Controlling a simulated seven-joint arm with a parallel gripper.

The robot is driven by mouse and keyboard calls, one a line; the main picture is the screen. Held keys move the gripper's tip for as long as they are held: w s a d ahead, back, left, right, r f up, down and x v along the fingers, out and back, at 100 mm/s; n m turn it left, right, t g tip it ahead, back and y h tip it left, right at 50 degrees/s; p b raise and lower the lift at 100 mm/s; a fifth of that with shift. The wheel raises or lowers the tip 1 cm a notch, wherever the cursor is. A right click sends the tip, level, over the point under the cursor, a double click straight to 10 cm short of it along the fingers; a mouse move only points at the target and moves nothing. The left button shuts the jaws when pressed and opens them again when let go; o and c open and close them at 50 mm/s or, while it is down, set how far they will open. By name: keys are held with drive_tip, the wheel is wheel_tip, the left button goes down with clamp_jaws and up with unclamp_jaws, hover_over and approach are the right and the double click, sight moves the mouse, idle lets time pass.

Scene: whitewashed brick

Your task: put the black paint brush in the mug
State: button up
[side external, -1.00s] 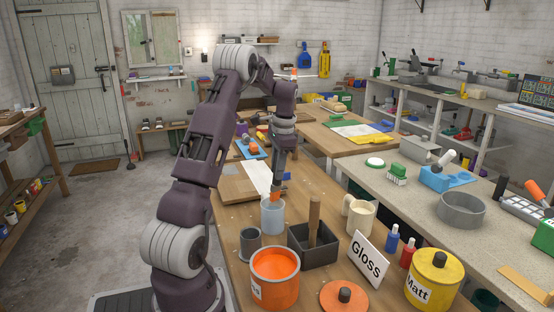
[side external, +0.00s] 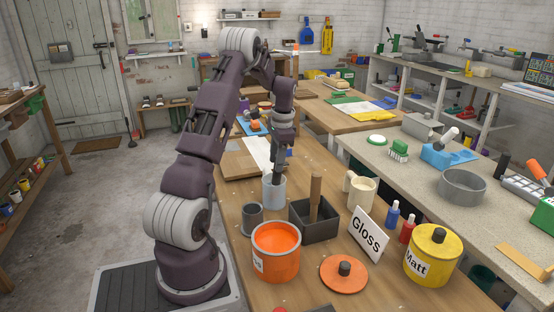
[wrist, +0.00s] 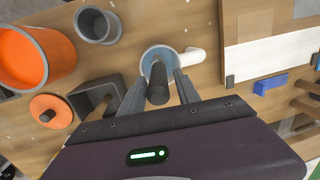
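The black paint brush (wrist: 158,82) shows in the wrist view as a dark upright handle at the mouth of a pale bluish cup (side external: 273,192). My gripper (wrist: 161,82) is lowered over this cup, its fingers on either side of the handle with narrow gaps; it looks open. The brush's lower end is hidden in the cup. The cream mug (side external: 361,191) stands upright to the right, beyond the black box, with its handle towards the left. The mug does not show clearly in the wrist view.
A black box (side external: 318,228) with an upright wooden handle (side external: 315,195) stands between cup and mug. A grey cup (side external: 252,218), an open orange paint tin (side external: 276,257), a Gloss sign (side external: 367,236) and a yellow Matt tin (side external: 432,257) crowd the near bench.

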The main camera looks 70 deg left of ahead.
drive_tip(key=shift+o, duration=0.7)
drive_tip(key=r, duration=0.4)
drive_tip(key=d+r, duration=0.1)
drive_tip(key=r, duration=0.2)
drive_tip(key=shift+w, duration=0.25)
drive_tip(key=shift+w+d+r, duration=0.1)
drive_tip(key=shift+d+r, duration=0.1)
drive_tip(key=shift+r, duration=0.05)
drive_tip(key=d+r+t, duration=0.2)
drive_tip(key=d+r, duration=0.4)
drive_tip(key=d, duration=0.6)
drive_tip(key=d+r+t, duration=0.1)
drive_tip(key=d+r, duration=0.5)
drive_tip(key=d, duration=0.7)
drive_tip(key=s+d+f+t+h, duration=0.1)
drive_tip(key=s+d+f+t, duration=0.1)
drive_tip(key=s+d, duration=1.3)
drive_tip(key=shift+s+t, duration=0.35)
drive_tip(key=shift+t, duration=0.35)
